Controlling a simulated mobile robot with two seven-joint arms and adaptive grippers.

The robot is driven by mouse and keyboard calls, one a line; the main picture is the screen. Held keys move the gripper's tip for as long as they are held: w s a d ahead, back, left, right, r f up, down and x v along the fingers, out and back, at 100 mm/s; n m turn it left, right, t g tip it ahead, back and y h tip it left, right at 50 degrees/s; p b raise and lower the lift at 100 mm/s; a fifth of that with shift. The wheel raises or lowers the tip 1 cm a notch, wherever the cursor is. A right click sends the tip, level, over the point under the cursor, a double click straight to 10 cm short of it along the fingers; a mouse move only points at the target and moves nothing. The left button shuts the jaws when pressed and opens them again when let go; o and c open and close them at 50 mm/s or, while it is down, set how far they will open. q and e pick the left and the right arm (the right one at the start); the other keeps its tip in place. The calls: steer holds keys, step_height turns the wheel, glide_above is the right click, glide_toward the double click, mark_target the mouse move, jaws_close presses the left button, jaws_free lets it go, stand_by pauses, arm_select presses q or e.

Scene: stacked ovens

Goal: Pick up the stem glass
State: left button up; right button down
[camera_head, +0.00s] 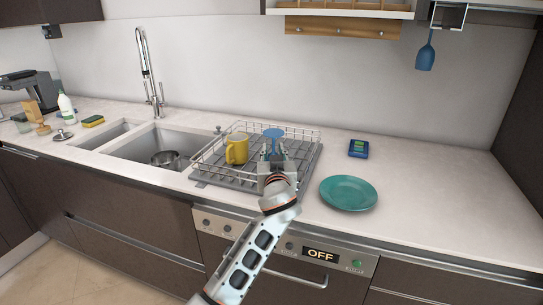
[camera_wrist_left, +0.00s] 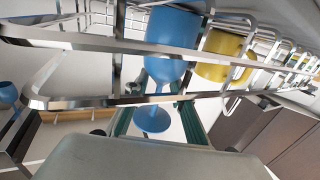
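The blue stem glass (camera_head: 274,133) stands upside down in the wire dish rack (camera_head: 215,178), its round foot on top. In the left wrist view, which is turned over, its bowl (camera_wrist_left: 172,38) sits behind the rack's wires. Its stem and foot (camera_wrist_left: 152,119) show between my fingers. My left gripper (camera_head: 275,156) reaches over the rack's front edge to the glass. Its two green-lined fingers (camera_wrist_left: 155,110) are apart, one on each side of the stem, with a gap on both sides. Finger contact is not visible. My right gripper is not in view.
A yellow mug (camera_head: 237,149) stands left of the glass in the rack. A teal plate (camera_head: 348,193) lies to the right on the counter, with a small blue device (camera_head: 358,148) behind it. The sink (camera_head: 160,147) is at left. The right counter is mostly clear.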

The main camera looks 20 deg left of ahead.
arm_select(q)
steer(key=shift+s, duration=0.1)
jaws_close()
steer(key=shift+r, duration=0.1)
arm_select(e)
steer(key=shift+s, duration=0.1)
